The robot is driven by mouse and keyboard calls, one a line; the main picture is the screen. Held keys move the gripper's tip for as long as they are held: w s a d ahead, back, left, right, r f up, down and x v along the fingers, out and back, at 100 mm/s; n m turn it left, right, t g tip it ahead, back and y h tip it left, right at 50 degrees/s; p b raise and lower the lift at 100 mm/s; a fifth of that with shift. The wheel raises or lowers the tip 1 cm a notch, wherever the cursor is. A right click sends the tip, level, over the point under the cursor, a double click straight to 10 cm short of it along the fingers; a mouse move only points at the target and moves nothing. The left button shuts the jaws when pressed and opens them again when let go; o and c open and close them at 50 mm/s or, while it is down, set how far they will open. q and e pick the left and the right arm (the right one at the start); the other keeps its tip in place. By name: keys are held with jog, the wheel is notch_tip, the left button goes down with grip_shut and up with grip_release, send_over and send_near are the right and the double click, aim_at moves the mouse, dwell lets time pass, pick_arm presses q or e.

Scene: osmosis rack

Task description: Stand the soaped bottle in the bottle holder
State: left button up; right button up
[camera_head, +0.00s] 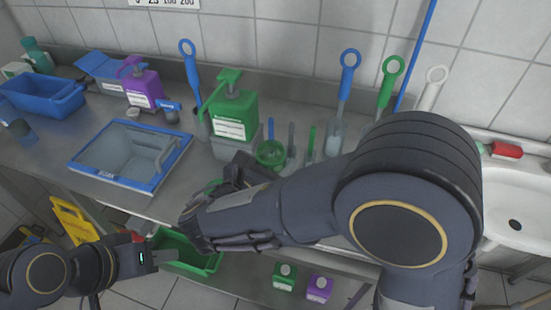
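A large green pump bottle (233,108) with a white label stands upright at the back of the steel counter. A purple pump bottle (142,85) stands left of it. I cannot tell which bottle is soaped, nor make out the bottle holder for certain. My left gripper (150,256) is low at the left, in front of the counter, beside a green bin; its finger opening is not clear. My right arm reaches across the middle of the view, over the counter's front edge.
A blue bin (42,98) stands far left. Several brushes stand along the back wall. The green bin (186,252) and small green (284,278) and purple (319,289) containers are below. A white sink (513,205) is right.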

jog(key=shift+f+b, duration=0.75)
jog(key=shift+f, duration=0.95)
jog(key=o, duration=1.8)
jog(key=shift+c, duration=0.2)
jog(key=shift+s, duration=0.1)
